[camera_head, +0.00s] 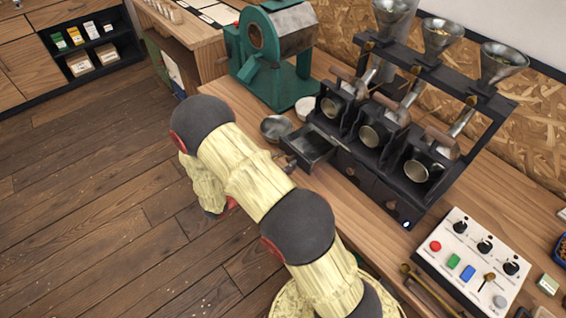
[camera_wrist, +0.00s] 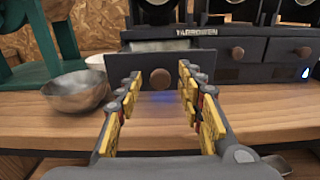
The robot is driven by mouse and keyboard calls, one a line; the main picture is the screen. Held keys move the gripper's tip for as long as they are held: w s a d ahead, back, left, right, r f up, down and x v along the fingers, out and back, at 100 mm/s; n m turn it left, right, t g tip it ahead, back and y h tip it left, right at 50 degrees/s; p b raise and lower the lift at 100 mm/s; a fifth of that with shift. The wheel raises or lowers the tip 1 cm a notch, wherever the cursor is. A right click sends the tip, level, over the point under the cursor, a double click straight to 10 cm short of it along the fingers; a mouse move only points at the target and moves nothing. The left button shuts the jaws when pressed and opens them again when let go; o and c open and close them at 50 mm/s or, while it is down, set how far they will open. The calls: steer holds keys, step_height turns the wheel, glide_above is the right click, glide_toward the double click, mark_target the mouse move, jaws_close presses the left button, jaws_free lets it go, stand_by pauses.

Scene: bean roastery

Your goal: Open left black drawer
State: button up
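The left black drawer (camera_head: 312,147) is pulled out of the black roaster unit (camera_head: 372,150), and its empty grey inside shows. In the wrist view the drawer front (camera_wrist: 140,68) faces me with a round brown knob (camera_wrist: 159,79), and part of the open inside shows above it. My gripper (camera_wrist: 160,84) is open, with yellow-padded fingers apart to the left and right of the knob. I see no clear contact with the knob. In the head view my arm hides most of the gripper.
A metal bowl (camera_head: 276,128) stands left of the drawer; it is close to my left finger in the wrist view (camera_wrist: 76,91). A green machine (camera_head: 275,55) stands behind it. The middle drawer (camera_wrist: 236,57) is shut. A button panel (camera_head: 470,262) lies at the right.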

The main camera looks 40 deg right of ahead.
steer(key=shift+a, duration=0.1)
steer(key=a, duration=1.1)
steer(key=shift+s+a, duration=0.4)
steer(key=shift+s, duration=0.05)
steer(key=shift+f, duration=0.1)
